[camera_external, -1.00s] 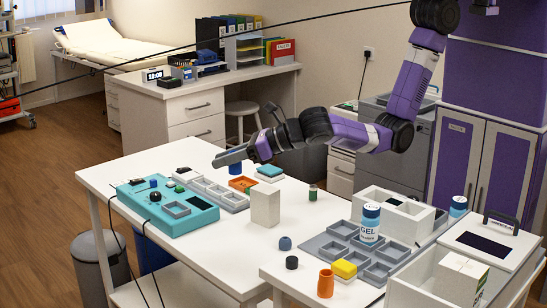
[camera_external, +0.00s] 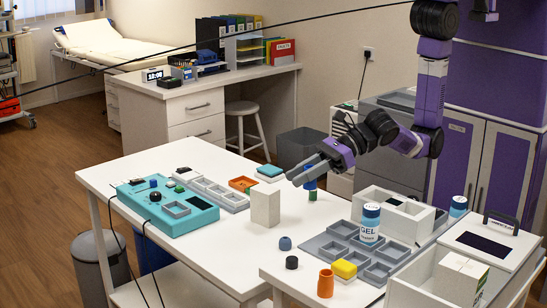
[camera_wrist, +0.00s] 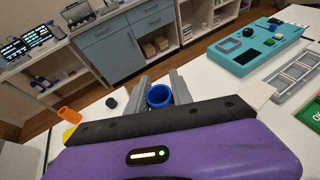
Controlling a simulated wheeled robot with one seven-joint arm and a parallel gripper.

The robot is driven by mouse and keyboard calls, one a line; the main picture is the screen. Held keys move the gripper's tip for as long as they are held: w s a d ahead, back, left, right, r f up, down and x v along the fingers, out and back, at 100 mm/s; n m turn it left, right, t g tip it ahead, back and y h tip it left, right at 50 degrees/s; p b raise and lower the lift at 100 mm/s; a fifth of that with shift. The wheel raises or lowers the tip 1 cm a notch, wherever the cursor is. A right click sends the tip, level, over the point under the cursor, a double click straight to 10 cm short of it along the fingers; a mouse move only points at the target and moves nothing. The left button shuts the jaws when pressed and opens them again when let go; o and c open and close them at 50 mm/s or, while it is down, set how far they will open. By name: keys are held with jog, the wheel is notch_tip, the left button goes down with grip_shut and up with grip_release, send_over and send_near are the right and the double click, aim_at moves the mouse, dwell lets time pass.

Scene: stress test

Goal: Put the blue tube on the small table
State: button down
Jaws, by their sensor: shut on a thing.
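My gripper (camera_external: 298,177) is shut on the blue tube (camera_external: 310,184), held above the right end of the long white table (camera_external: 235,225). In the wrist view, the blue tube (camera_wrist: 158,96) shows its open round top between the two fingers of my gripper (camera_wrist: 161,88). In the external view the fingers cover much of the tube. A second, lower white table (camera_external: 282,274) stands in front at the right, with a grey divided tray on it; I cannot tell for certain that it is the small table.
A small green cylinder (camera_external: 312,196) shows just below the blue tube. A white block (camera_external: 265,207) stands to the left. The front table holds an orange tube (camera_external: 326,283), a yellow block (camera_external: 344,269), a black cylinder (camera_external: 292,262) and a gel bottle (camera_external: 370,223).

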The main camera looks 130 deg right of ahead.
jog(key=s+a+f+y, duration=0.1)
jog(key=s+a+f, duration=0.2)
jog(key=s+a, duration=0.1)
jog(key=shift+f+n+t, duration=0.3)
jog(key=shift+f+n, duration=0.1)
jog(key=shift+s, duration=0.1)
